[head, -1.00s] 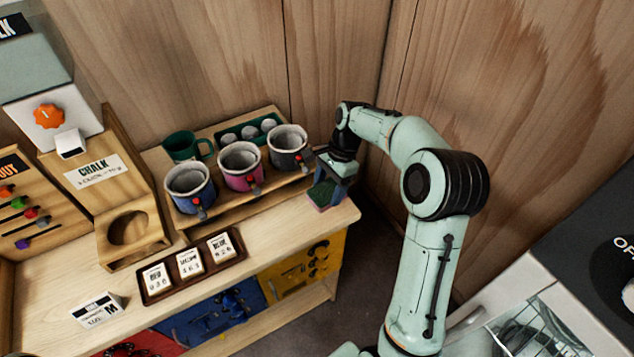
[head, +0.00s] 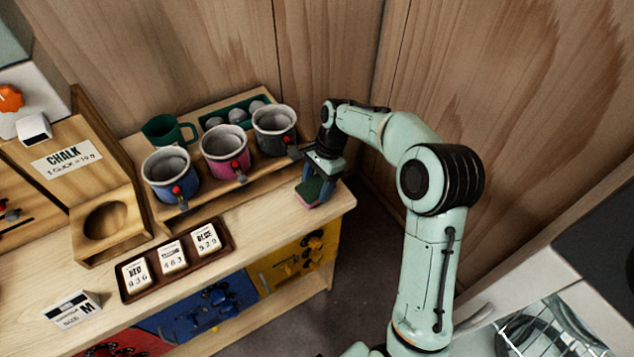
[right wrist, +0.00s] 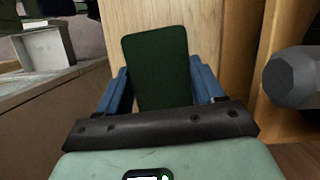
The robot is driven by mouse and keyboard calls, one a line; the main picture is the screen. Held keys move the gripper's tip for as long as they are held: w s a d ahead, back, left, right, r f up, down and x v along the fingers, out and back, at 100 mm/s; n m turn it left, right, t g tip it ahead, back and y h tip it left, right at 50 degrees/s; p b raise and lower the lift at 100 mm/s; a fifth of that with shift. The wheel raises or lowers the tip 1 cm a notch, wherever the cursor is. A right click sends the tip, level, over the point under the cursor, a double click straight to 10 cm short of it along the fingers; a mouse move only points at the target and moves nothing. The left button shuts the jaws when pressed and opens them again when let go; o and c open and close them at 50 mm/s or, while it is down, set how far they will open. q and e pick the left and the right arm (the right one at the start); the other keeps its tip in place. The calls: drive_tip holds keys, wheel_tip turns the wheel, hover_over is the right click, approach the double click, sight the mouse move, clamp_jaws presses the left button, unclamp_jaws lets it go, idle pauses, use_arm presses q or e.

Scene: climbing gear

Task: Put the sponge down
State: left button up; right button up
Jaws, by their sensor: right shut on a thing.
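The sponge (head: 309,191) has a dark green top and a pinkish lower side. My right gripper (head: 319,192) is shut on it at the right end of the wooden counter (head: 250,215), just right of the dark grey pot. In the right wrist view the sponge's green face (right wrist: 157,68) shows between the two blue fingers (right wrist: 157,92). I cannot tell whether its underside touches the counter. My left gripper is not in view.
Blue (head: 169,175), pink (head: 225,152) and grey (head: 274,130) pots stand on a wooden rack. A green mug (head: 165,130) is behind. A tray of number cards (head: 175,260) lies in front. Bare counter lies between tray and right edge.

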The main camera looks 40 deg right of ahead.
drive_tip(key=shift+a, duration=0.2)
drive_tip(key=shift+f, duration=0.15)
drive_tip(key=shift+s+d+f, duration=0.1)
drive_tip(key=shift+d+f, duration=0.05)
drive_tip(key=shift+f, duration=0.15)
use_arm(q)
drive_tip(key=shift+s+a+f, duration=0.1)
use_arm(e)
drive_tip(key=o, duration=0.9)
drive_tip(key=shift+r, duration=0.1)
drive_tip(key=shift+o, duration=0.2)
drive_tip(key=shift+r+b, duration=0.1)
drive_tip(key=shift+b, duration=0.2)
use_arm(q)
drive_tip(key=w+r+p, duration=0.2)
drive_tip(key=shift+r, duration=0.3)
use_arm(e)
drive_tip(key=a+v, duration=0.1)
drive_tip(key=v, duration=1.2)
drive_tip(key=shift+r, duration=0.45)
drive_tip(key=shift+d, duration=0.1)
